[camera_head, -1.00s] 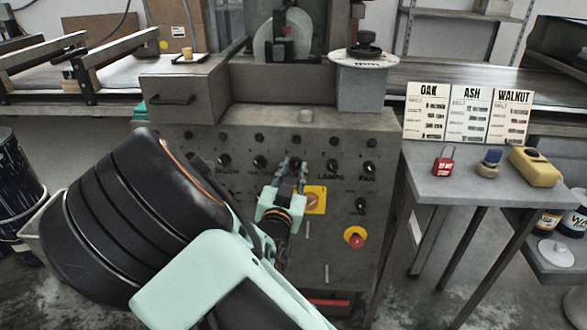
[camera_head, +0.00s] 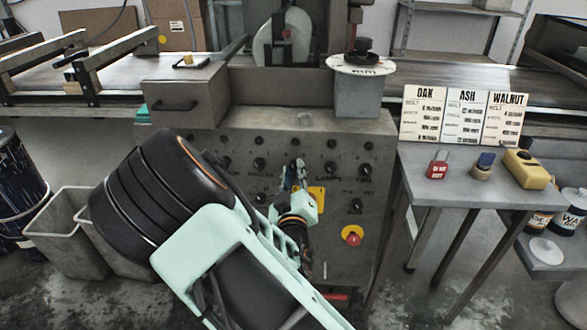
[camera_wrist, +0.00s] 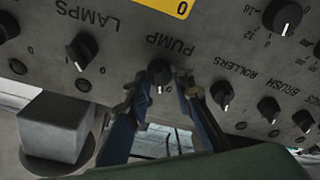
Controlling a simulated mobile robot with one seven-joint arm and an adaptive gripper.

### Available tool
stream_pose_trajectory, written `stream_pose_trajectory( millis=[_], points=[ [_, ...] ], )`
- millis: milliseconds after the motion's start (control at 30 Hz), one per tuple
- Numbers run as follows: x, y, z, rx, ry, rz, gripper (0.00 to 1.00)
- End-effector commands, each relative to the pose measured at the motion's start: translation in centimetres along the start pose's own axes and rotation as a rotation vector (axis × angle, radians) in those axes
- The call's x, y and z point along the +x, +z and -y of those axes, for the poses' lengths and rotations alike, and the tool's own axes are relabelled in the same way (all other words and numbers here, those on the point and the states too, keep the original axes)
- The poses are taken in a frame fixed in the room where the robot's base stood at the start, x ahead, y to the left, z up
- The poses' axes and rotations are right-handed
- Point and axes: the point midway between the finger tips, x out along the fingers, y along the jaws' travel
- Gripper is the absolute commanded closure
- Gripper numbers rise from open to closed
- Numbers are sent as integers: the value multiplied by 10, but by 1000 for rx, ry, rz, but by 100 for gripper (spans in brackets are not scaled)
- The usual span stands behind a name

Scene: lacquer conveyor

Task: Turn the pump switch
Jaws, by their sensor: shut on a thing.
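The pump switch (camera_wrist: 160,74) is a small black knob under the PUMP label in the wrist view, on the grey control panel (camera_wrist: 225,50). My gripper (camera_wrist: 160,88) has one finger on each side of the knob and is shut on it. In the head view my gripper (camera_head: 296,180) is at the middle of the panel front and hides the pump switch. The knob's white pointer mark shows toward the bottom of the wrist view.
Neighbouring knobs for lamps (camera_wrist: 82,50) and rollers (camera_wrist: 222,94) sit close by. A yellow plate (camera_head: 318,198) is beside my gripper, with a red emergency button (camera_head: 352,236) below. A side table (camera_head: 455,188) stands at right, grey bins (camera_head: 68,232) at left.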

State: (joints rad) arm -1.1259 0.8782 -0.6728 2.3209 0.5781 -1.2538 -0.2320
Motion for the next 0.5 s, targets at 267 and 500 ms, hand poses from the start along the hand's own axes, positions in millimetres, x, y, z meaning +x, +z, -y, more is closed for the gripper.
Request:
stream_pose_trajectory(
  millis=[267, 500],
  points=[
    [0, -1, -1, -114, -23, -7, 100],
    [0, 0, 0, -147, -31, -10, 100]
  ],
)
